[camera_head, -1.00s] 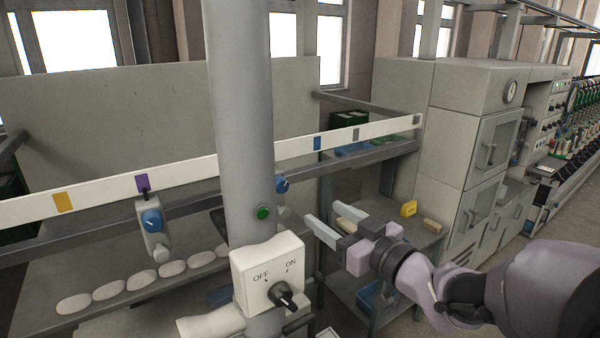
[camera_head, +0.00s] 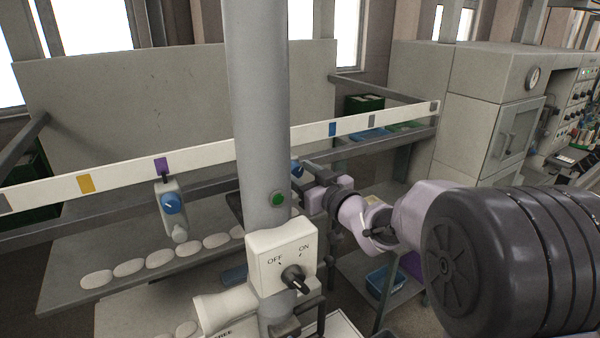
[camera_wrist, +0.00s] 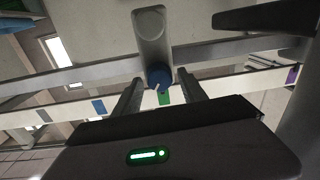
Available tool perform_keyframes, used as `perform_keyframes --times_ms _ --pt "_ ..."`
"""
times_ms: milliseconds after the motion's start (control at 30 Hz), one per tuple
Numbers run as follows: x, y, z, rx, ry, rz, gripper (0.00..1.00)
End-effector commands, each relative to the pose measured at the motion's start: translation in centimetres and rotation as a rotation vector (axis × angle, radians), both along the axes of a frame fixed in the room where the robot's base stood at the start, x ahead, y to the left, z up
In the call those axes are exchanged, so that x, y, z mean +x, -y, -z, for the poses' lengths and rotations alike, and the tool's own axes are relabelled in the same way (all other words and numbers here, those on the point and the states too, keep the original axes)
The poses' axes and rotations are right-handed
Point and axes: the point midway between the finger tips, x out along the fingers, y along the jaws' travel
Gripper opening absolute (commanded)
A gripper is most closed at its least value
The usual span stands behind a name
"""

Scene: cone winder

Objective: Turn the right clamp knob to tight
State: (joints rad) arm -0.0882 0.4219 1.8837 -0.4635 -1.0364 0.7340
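The right clamp's blue knob (camera_head: 295,167) shows only in part in the head view, just right of the grey column and close to my gripper (camera_head: 305,168). In the wrist view the blue knob (camera_wrist: 158,76), with a white pointer line, sits on the grey clamp body (camera_wrist: 152,35). There my gripper (camera_wrist: 162,80) is open, one finger on each side of the knob with gaps showing. I cannot tell how deep the knob lies between the fingers. The white rail (camera_head: 352,125) runs beside it; a green mark (camera_wrist: 164,97) is next to the knob.
The thick grey column (camera_head: 262,100) with a green button (camera_head: 277,199) and OFF/ON switch box (camera_head: 280,262) stands close left of my gripper. The left clamp's blue knob (camera_head: 172,203) hangs under the purple mark (camera_head: 161,164). A cabinet (camera_head: 490,110) stands at right.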

Motion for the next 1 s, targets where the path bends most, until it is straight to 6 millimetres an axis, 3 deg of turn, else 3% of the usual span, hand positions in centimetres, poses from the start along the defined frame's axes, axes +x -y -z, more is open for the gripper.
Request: perform_keyframes --times_ms 33,233,567,1000 --pt "-0.01 0.01 0.00 0.000 0.000 0.000 0.37" --pt "-0.02 0.01 0.00 0.000 0.000 0.000 0.00" --pt "-0.03 0.01 0.24 -0.038 0.026 0.000 0.00" --pt "-0.09 -0.10 0.52 -0.324 0.219 -0.001 0.00"
